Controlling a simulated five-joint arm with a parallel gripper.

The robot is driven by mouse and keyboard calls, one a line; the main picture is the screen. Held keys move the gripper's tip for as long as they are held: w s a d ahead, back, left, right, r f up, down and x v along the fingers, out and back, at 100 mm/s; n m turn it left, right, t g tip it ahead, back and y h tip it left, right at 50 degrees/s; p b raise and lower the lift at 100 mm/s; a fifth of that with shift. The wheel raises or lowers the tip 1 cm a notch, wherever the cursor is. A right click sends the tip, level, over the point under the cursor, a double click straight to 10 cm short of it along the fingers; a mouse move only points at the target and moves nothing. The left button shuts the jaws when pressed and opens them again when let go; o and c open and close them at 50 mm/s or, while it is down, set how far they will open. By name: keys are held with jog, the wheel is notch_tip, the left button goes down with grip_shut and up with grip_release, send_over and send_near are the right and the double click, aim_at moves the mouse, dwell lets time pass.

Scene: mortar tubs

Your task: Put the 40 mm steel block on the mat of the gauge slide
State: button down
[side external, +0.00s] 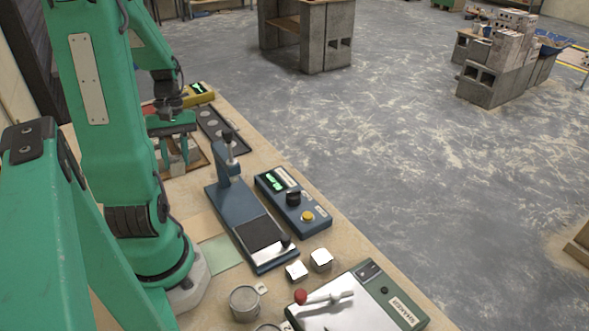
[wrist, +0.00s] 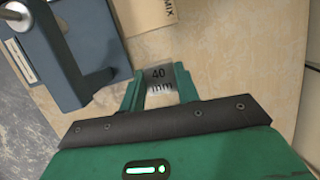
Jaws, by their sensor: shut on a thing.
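My gripper (side external: 177,168) is at the upper left of the side view, beyond the gauge slide and apart from it. In the wrist view its two green fingers (wrist: 158,84) are shut on a steel block (wrist: 159,76) marked 40 mm. How far the block is above the surface below is not clear. The gauge slide (side external: 224,195) is a blue base with a post at its far end. Its dark mat (side external: 261,234) lies bare at the near end, beside a black knob.
Two silver blocks (side external: 297,270) (side external: 321,259) stand near the slide's front end. A blue control box (side external: 293,203) stands right of the slide, a metal cup (side external: 244,302) in front. A dark tray with round recesses (side external: 222,130) is near my gripper. The floor lies beyond the bench's right edge.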

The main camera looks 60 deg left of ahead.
aim_at(176, 159)
jog(key=shift+r, duration=0.4)
dwell(0.3)
notch_tip(176, 159, up, 18)
jog(key=w+d+m+g+y, duration=0.1)
jog(key=w+d+m, duration=0.7)
jog(key=d, duration=0.1)
jog(key=w+d+m+y, duration=0.2)
jog(key=w+d+m, duration=0.1)
jog(key=d+m, duration=0.8)
notch_tip(176, 159, down, 18)
jog(key=d+n, duration=0.1)
jog(key=d, duration=0.1)
jog(key=shift+s+n+g+y, duration=0.2)
jog(key=shift+n+g+y, duration=0.1)
jog(key=shift+n+g, duration=0.1)
jog(key=shift+f, duration=2.15)
jog(key=shift+f, duration=0.1)
